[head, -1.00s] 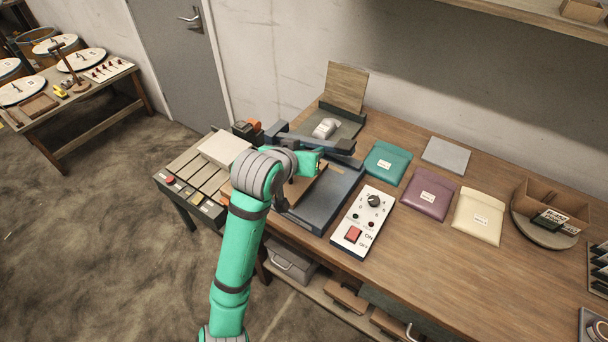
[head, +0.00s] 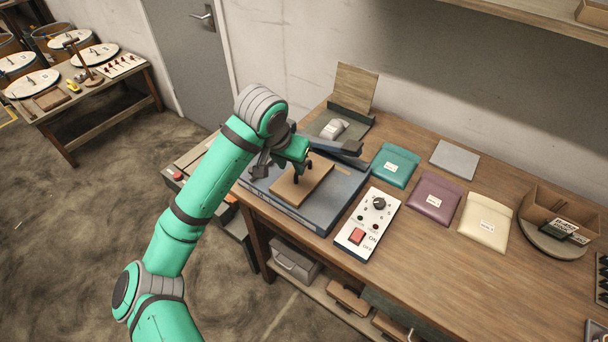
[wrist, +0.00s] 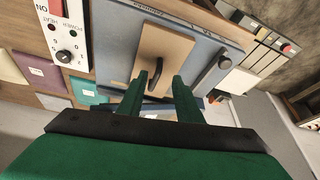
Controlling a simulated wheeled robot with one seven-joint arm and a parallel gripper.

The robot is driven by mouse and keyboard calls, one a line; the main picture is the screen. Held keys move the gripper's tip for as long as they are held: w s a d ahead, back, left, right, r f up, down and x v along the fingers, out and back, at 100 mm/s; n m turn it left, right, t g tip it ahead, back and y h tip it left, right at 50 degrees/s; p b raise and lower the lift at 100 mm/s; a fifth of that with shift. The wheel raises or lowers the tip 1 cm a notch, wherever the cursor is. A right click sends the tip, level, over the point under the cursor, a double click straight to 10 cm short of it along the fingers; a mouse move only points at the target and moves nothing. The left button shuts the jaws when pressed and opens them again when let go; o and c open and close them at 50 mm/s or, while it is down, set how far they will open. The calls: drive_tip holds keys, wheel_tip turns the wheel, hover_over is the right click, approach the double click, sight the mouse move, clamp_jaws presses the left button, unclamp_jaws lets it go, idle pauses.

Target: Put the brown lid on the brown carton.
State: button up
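A flat brown board with a dark handle, which looks like the lid (head: 301,184), lies on a blue-grey machine bed. It also shows in the wrist view (wrist: 172,52), with its handle (wrist: 152,62) upright just beyond my fingertips. My gripper (head: 296,176) is above the board, near the handle. In the wrist view my gripper (wrist: 160,76) has its two fingers apart with nothing held between them. An open brown carton (head: 548,207) stands on a round turntable at the right, with dark, labelled packets at its front.
The machine bed (head: 327,215) has a dark hinged arm behind the board. A white control panel (head: 366,224) with a knob and red switch is beside it. Teal (head: 394,165), purple (head: 434,197) and cream (head: 483,221) pouches lie between machine and carton.

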sight(295, 176)
drive_tip(key=shift+x, duration=3.2)
drive_tip(key=shift+s+f, duration=0.1)
drive_tip(key=shift+s, duration=0.1)
drive_tip(key=shift+c, duration=0.6)
clamp_jaws()
